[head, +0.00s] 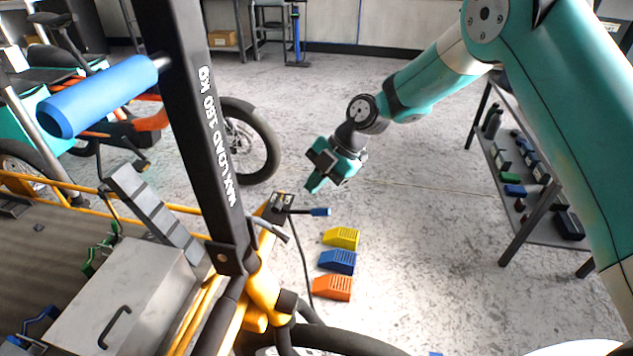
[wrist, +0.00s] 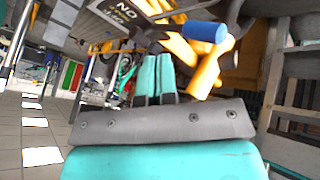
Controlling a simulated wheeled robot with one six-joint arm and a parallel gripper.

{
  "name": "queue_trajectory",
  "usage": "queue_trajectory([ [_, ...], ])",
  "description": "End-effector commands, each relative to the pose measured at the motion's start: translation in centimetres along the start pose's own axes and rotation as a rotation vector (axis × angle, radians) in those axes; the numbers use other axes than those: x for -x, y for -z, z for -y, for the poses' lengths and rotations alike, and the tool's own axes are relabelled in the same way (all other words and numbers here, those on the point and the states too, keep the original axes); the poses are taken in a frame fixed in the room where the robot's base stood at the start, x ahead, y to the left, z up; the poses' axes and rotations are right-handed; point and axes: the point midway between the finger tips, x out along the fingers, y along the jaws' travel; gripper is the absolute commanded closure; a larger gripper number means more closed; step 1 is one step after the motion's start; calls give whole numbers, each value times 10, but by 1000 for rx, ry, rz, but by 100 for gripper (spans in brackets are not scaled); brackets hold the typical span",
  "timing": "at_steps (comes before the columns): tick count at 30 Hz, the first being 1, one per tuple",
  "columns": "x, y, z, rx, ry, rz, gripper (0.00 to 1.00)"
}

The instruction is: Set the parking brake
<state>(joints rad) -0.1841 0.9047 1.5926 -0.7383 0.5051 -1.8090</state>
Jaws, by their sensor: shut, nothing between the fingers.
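A lever with a blue tip (head: 319,212) sticks out to the right from a black bracket (head: 279,207) on the yellow cargo bike frame in the head view. It looks like the parking brake lever. My gripper (head: 314,184) is shut and empty. It appears just above the lever in the head view, apart from it. In the wrist view, my gripper's teal fingers (wrist: 154,75) are together. A blue cylinder (wrist: 205,31) shows beyond them to the right. I cannot tell for sure that it is the lever's tip.
Yellow (head: 341,238), blue (head: 337,261) and orange (head: 332,287) wedges lie on the floor. A shelf (head: 528,190) stands at right. Open floor lies between.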

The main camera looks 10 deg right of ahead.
Motion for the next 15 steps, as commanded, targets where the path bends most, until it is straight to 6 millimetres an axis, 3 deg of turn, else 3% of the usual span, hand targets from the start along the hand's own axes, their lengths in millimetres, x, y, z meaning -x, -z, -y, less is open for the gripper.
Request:
queue_trajectory([
  [8,1,0,-1,0,0,0,100],
  [15,22,-4,-20,3,-2,1,100],
])
